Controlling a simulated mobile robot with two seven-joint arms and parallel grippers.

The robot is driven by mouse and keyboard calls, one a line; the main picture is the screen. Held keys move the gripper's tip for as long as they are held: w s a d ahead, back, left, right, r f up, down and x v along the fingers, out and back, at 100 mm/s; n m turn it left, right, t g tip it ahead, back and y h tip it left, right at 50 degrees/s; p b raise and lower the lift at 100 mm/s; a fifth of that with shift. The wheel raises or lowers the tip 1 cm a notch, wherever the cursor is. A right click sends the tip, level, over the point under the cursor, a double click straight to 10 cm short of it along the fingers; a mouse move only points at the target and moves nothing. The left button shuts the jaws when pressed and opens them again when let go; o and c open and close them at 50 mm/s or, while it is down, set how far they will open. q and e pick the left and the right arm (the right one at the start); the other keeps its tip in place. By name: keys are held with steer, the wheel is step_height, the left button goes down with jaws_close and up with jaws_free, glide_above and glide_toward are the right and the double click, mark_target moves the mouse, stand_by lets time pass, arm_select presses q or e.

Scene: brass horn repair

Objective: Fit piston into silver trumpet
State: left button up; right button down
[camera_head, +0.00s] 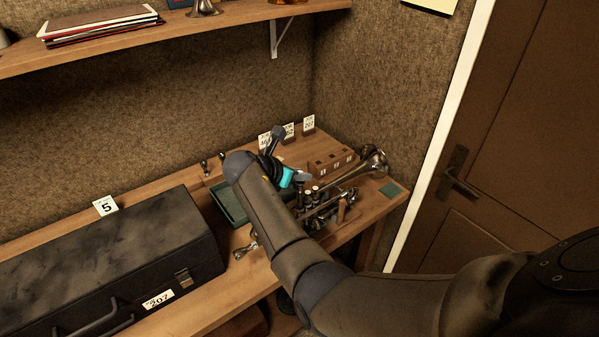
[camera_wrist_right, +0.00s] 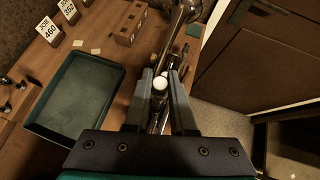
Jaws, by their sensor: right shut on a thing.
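My right gripper (camera_wrist_right: 161,76) is shut on a piston (camera_wrist_right: 160,85); its round pale top shows between the two fingers in the wrist view. In the head view my right gripper (camera_head: 303,179) is over the near side of the trumpet, and the held piston cannot be made out clearly. The silver trumpet (camera_head: 374,163) lies on the bench with its bell toward the back right. In the wrist view the trumpet (camera_wrist_right: 184,14) runs beneath the fingers, partly hidden. I cannot tell whether the piston touches a valve casing. My left gripper is not in view.
A green tray (camera_head: 229,209) lies left of the trumpet, partly behind my arm. A wooden block (camera_head: 332,162) and numbered cards (camera_head: 309,123) stand behind. A black case (camera_head: 110,255) fills the bench's left. A small silver part (camera_head: 246,247) lies near the front edge. A door (camera_head: 520,120) is at right.

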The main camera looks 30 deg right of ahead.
mark_target(298, 191)
steer(key=shift+f+b, duration=1.3)
steer(key=shift+f, duration=1.55)
steer(key=shift+s, duration=0.1)
steer(key=shift+r+p, duration=2.25)
steer(key=shift+p, duration=0.5)
steer(key=shift+r, duration=1.1)
steer(key=shift+f+b, duration=1.35)
steer(key=shift+f, duration=1.25)
